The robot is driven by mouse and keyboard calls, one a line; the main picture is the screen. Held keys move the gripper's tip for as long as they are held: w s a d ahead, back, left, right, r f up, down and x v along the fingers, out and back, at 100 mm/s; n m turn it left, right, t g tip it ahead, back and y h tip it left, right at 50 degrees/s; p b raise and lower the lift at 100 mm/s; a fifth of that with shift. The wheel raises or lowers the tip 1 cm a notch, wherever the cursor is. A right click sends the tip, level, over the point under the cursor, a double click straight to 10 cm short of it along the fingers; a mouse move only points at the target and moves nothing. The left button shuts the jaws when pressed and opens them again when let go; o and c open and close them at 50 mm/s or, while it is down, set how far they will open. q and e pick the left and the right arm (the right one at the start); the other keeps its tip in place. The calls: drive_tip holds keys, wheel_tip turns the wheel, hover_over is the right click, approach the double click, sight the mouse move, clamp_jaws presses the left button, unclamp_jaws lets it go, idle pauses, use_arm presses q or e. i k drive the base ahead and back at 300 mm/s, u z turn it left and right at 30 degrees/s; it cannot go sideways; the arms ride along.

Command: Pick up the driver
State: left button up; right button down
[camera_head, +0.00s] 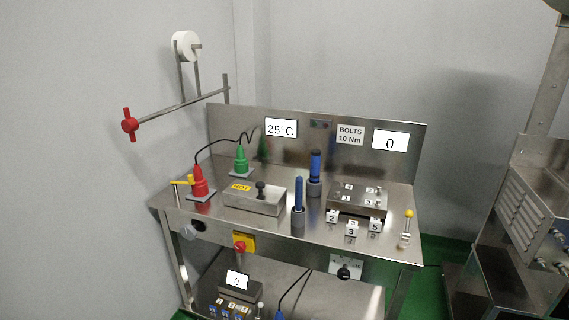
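Two blue-handled tools that look like drivers stand upright in grey holders on the steel bench (265,214). One blue tool (298,193) is near the front edge. The other, a thicker blue tool (315,163) with a dark band, stands farther back. I cannot tell which one is the driver of the task. Neither of my grippers is in view.
A bolt block (345,202) with numbered tags is right of the blue tools. A steel box labelled HOT (243,203) is left. Red (198,181) and green (241,159) corded devices stand farther left. A yellow-knobbed lever (408,214) is at the front right.

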sight(315, 154)
drive_tip(key=z, duration=0.4)
drive_tip(key=i, duration=0.9)
drive_tip(key=z, duration=0.85)
